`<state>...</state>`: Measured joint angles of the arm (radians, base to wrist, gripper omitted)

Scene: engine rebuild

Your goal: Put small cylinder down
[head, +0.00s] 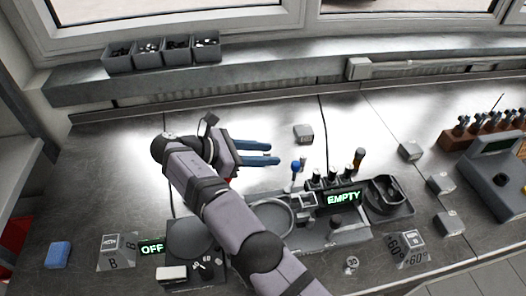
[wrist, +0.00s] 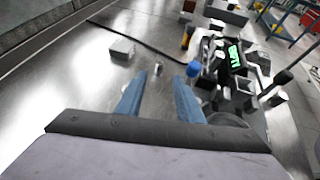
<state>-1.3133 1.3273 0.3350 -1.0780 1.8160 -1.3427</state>
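My gripper (head: 274,153) has two blue fingers spread apart, above the bare bench left of the device with the "EMPTY" display (head: 343,198). In the wrist view, my gripper (wrist: 159,77) is open with a clear gap between the fingers. A small metallic cylinder (wrist: 158,69) shows just beyond the gap, near the fingertips, and looks upright on the bench. No finger visibly touches it. I cannot tell its exact height or distance from the tips.
A grey block (head: 303,134) lies beyond the fingers. A blue-topped piece (head: 295,166) and several dark knobs stand close to the right. A unit showing "OFF" (head: 152,247) is at the front left. Small bins (head: 118,60) stand on the back ledge. The bench's back left is clear.

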